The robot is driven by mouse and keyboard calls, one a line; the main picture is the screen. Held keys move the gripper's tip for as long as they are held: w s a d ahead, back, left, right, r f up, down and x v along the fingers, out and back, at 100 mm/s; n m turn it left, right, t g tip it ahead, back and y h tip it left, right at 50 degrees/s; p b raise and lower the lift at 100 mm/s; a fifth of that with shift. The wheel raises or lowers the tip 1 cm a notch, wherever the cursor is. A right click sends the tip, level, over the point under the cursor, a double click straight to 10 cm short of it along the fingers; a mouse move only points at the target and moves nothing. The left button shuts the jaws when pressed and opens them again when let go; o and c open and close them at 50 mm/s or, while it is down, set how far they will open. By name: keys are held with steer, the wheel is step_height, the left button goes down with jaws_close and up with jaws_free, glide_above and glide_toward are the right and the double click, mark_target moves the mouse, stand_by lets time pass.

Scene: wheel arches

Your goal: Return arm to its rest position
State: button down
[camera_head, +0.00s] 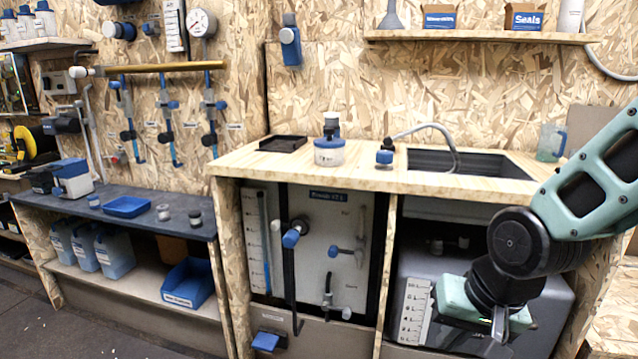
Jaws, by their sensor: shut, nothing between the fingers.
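My arm (592,180) reaches in from the right edge, green and black, and bends down in front of the right part of the workbench. My gripper (500,328) hangs at its end, pointing down, in front of the grey tank (550,310) under the counter. Its fingers are shut with nothing held. The arm hides part of the counter's right end and part of the tank.
A wooden counter (230,160) with a sink (470,162), a black tray (283,143) and a white-blue jar (329,150) stands close by. A lower dark bench (75,215) is at left. Open floor (60,320) lies at the lower left.

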steer(key=s+a+r+n+g+h, duration=0.1)
steer(key=s+a+r+n+g, duration=0.15)
steer(key=s+n, duration=0.35)
steer(key=s+a+r+n+g, duration=0.1)
steer(key=s+a+n, duration=0.25)
steer(key=s, duration=0.55)
step_height(320, 180, up, 20)
steer(key=p, duration=2)
steer(key=shift+w+d+r+p, duration=0.15)
steer(key=shift+w+d+p, duration=0.15)
steer(key=shift+p, duration=0.1)
steer(key=shift+t, duration=0.25)
